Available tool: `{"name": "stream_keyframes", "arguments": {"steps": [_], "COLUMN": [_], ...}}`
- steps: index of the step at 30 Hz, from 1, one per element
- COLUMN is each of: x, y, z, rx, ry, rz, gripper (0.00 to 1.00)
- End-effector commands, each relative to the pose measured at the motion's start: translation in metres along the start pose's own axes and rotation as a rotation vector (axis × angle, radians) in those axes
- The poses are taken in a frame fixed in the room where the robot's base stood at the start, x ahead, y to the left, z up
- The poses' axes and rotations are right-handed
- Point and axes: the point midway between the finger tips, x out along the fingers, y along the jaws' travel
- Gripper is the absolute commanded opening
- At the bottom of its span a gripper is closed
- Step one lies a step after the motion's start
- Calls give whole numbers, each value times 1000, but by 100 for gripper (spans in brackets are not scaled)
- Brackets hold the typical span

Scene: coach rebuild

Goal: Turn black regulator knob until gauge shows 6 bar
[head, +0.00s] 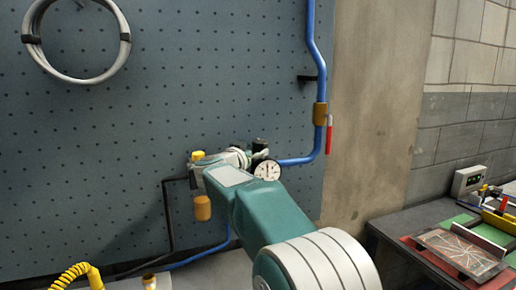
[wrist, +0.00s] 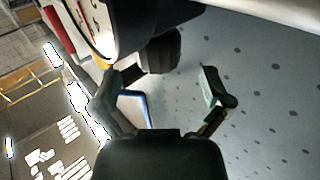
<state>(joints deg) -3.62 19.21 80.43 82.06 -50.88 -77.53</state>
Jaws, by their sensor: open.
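The pressure gauge (head: 267,170) has a round white face and sits on the regulator assembly at the pegboard. Its needle is too small to read. The black regulator knob (head: 260,146) shows just above the gauge, partly behind my arm. In the wrist view a dark blocky part (wrist: 163,52), which looks like the knob, lies toward the far end of the space between my fingers. Part of a white dial face (wrist: 95,25) shows at upper left. My gripper (wrist: 163,88) is open, with its fingers apart. I cannot tell whether either finger touches the knob.
A blue pipe (head: 311,50) runs down the right of the pegboard (head: 200,70), with a red lever (head: 329,134) on it. A yellow-topped fitting (head: 198,156) and an amber bowl (head: 202,208) are left of my wrist. A cluttered bench (head: 400,222) stands at right.

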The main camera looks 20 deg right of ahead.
Motion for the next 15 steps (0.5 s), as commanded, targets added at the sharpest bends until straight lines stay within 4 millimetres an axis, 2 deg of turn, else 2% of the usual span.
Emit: {"name": "stream_keyframes", "arguments": {"steps": [1, 7, 10, 15], "x": [-12, -51, -64, -73], "y": [-1, -2, -2, -2], "z": [-1, 0, 1, 2], "rx": [1, -1, 0, -1], "ry": [0, 0, 0, 0], "rz": [-5, -4, -3, 0], "gripper": [98, 98, 98, 98]}}
